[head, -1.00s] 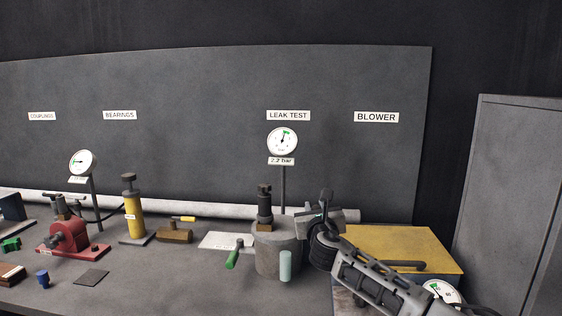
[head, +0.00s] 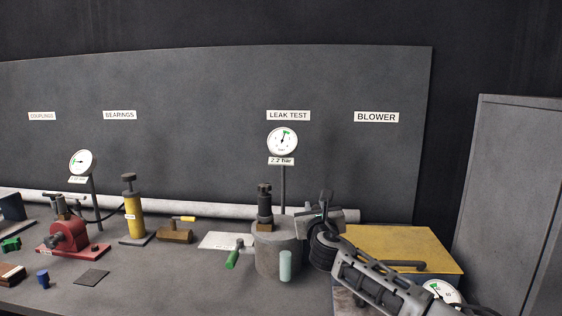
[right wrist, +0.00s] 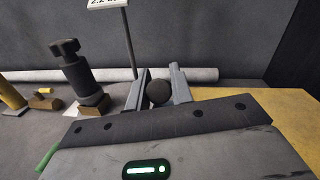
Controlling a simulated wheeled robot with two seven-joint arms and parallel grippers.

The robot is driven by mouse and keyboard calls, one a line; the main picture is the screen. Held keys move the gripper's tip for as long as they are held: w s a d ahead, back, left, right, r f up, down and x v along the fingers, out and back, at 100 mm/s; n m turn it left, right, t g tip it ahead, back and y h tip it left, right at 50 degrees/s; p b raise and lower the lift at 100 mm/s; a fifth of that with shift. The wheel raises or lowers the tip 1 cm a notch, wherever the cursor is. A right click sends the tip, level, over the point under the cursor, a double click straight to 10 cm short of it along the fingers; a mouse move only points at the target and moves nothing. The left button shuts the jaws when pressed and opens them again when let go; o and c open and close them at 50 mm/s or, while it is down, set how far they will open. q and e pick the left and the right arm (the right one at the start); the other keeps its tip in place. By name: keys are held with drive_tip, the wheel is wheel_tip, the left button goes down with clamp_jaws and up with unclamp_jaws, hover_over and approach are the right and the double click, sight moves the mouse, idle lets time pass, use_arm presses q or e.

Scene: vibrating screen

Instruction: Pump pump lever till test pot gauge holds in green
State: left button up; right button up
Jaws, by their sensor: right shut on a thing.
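The test pot (head: 278,252) is a grey cylinder on the bench below the LEAK TEST sign. Its round white gauge (head: 282,141) stands on a post behind it, with a small plate reading 2.2 bar. The needle points up and slightly right, close to the green band; whether it lies inside is too small to tell. My right gripper (head: 326,214) is right of the pot. In the right wrist view its fingers are shut on the dark round knob (right wrist: 158,92) of the pump lever. The rest of the lever is hidden behind my gripper. My left gripper is not in view.
A dark clamp post (head: 265,205) stands on the pot. A green handle (head: 233,257) and a pale green cylinder (head: 285,266) are close to it. A yellow-topped box (head: 430,243) is at right, a yellow cylinder (head: 133,215) and red device (head: 70,238) at left.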

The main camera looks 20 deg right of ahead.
drive_tip(key=shift+d, duration=0.1)
idle(0.5)
drive_tip(key=o, duration=0.6)
drive_tip(key=shift+o, duration=0.2)
